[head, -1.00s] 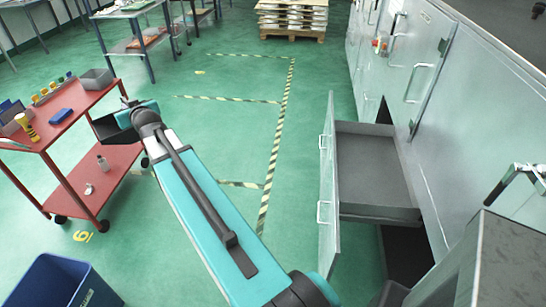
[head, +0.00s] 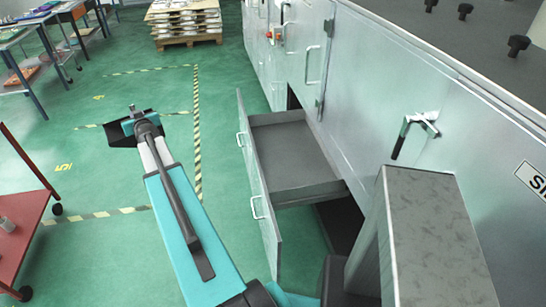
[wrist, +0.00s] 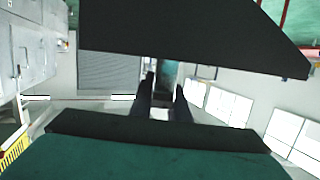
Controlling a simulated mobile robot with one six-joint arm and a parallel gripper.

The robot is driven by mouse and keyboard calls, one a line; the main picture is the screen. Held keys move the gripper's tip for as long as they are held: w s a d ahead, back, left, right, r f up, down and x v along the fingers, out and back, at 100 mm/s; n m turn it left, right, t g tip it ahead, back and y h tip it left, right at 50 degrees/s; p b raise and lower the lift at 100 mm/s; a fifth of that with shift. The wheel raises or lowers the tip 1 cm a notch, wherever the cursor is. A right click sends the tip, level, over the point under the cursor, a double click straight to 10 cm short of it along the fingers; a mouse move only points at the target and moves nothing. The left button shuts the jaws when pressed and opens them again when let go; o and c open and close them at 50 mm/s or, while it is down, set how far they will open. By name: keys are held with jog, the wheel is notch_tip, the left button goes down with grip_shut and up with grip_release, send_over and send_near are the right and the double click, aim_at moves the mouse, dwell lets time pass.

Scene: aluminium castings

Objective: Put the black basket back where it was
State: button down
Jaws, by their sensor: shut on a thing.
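My gripper (head: 132,121) is out over the green floor in the head view, at the end of my teal arm. It is shut on the black basket (head: 120,135), which shows as a small dark shape at the fingertips. In the wrist view the basket (wrist: 190,38) is a large black form across the top, beyond the two dark fingers (wrist: 164,98). The grip itself is too small and dark to make out. The basket is held in the air, well clear of the cabinet and the cart.
A red cart (head: 22,240) is partly in view at the left edge. A grey drawer (head: 290,160) stands open from the metal cabinet (head: 385,80) on the right. A loaded pallet (head: 185,25) and workbenches (head: 45,35) are at the back. Striped tape marks the open floor between.

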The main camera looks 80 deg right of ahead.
jog(key=s+d+f+m+g+h, duration=0.15)
jog(key=s+d+f, duration=0.35)
jog(key=s+d, duration=0.6)
jog(key=s+d+f+m+g+h+b, duration=0.1)
jog(key=s+d+f+m+g, duration=0.25)
jog(key=s+d, duration=0.75)
jog(key=s+d+f+m+g+h, duration=0.15)
jog(key=s+d+f, duration=0.45)
jog(key=s, duration=1)
jog(key=s+d+f+m+g, duration=0.1)
jog(key=s+d+f+g, duration=0.1)
jog(key=s, duration=0.6)
jog(key=s+d+f+m+g, duration=0.1)
jog(key=s+f, duration=0.3)
jog(key=s, duration=0.5)
jog(key=shift+d+g+h+b, duration=0.4)
jog(key=shift+d+g, duration=0.05)
jog(key=shift+d, duration=0.3)
notch_tip(320, 180, down, 6)
jog(key=b, duration=0.1)
jog(key=shift+f, duration=0.1)
jog(key=shift+f, duration=1.85)
